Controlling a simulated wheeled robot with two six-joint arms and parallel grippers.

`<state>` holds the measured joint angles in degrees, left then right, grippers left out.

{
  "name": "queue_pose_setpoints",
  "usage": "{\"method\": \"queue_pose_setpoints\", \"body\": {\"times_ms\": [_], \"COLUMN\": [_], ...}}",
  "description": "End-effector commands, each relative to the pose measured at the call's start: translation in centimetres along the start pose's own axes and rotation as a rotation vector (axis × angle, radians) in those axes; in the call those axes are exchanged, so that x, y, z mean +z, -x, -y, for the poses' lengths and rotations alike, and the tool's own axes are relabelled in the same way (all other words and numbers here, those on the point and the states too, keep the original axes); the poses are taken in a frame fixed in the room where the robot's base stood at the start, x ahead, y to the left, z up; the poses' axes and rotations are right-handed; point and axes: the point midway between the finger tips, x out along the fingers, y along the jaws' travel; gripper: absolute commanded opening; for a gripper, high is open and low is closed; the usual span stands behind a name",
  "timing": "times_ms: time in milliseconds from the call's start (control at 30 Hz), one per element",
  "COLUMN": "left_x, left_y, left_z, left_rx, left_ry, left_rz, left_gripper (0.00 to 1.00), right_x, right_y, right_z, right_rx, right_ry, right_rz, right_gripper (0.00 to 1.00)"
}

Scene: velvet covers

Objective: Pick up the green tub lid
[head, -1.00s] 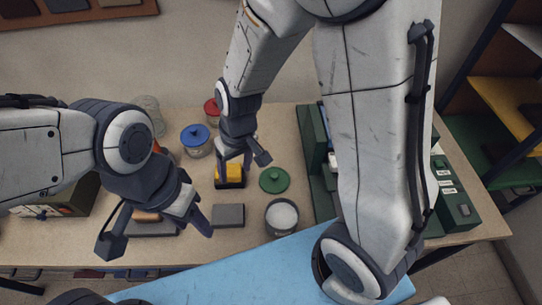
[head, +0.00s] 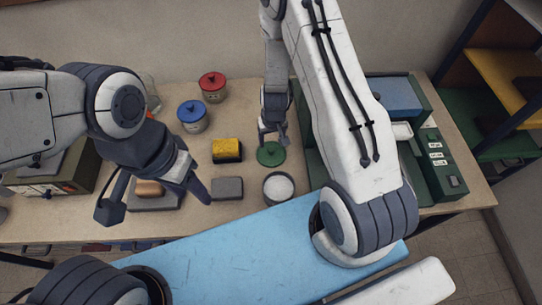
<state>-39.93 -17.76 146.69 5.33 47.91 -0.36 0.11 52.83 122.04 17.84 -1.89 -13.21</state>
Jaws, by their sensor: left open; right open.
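The green tub lid (head: 270,155) lies flat on the table, its knob facing up, just behind an open tub with pale contents (head: 278,188). My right gripper (head: 272,138) is open and points down above the lid's back part, its fingers partly overlapping the lid in the picture. Whether a finger touches the lid I cannot tell. My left gripper (head: 160,208) is open and empty over the left part of the table, near a grey pad that bears a brown piece.
A blue-lidded tub (head: 193,115) and a red-lidded tub (head: 212,86) stand behind left. A yellow-topped block (head: 227,150) and a grey block (head: 227,188) sit left of the lid. A green machine (head: 440,165) stands at the right.

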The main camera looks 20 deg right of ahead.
Motion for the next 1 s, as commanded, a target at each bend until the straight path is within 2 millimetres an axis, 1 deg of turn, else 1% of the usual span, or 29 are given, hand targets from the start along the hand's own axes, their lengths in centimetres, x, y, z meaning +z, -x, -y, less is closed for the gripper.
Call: {"method": "queue_pose_setpoints", "body": {"times_ms": [133,200,333,433,633,667,700,767,800,833,1000], "left_x": [0.1,0.1,0.1,0.1,0.1,0.1,0.1,0.1,0.1,0.1,0.1], "left_y": [-1.8,-2.2,-1.6,-1.6,-1.6,-1.6,-1.6,-1.6,-1.6,-1.6,-1.6], "left_z": [0.1,0.2,0.1,0.1,0.1,0.1,0.1,0.1,0.1,0.1,0.1], "left_rx": [0.0,0.0,0.0,0.0,0.0,0.0,0.0,0.0,0.0,0.0,0.0], "left_ry": [0.002,0.003,0.003,0.003,0.003,0.003,0.003,0.003,0.003,0.003,0.003], "left_rz": [0.0,0.0,0.0,-0.001,-0.001,-0.001,0.0,0.0,0.0,0.0,0.0], "left_gripper": [0.5,0.5,0.5,0.5,0.5,0.5,0.5,0.5,0.5,0.5,0.5], "right_x": [0.2,0.4,0.3,0.3,0.3,0.3,0.3,0.3,0.3,0.3,0.3], "right_y": [-2.3,-3.3,-4.5,-5.0,-5.1,-5.1,-5.0,-5.0,-5.0,-5.0,-5.0], "right_z": [0.0,0.0,0.0,0.0,0.0,0.0,0.0,0.0,0.0,0.0,0.0], "right_rx": [0.0,0.0,0.0,0.0,0.0,0.0,0.0,0.0,0.0,0.0,0.0], "right_ry": [0.0,0.002,0.001,0.0,0.0,0.0,0.0,0.0,0.0,0.0,-0.001], "right_rz": [0.001,0.002,0.003,0.001,0.001,0.001,0.001,0.001,0.001,0.001,0.001], "right_gripper": [0.69,0.69,0.69,0.69,0.69,0.65,0.5,0.27,0.11,0.0,0.0]}}
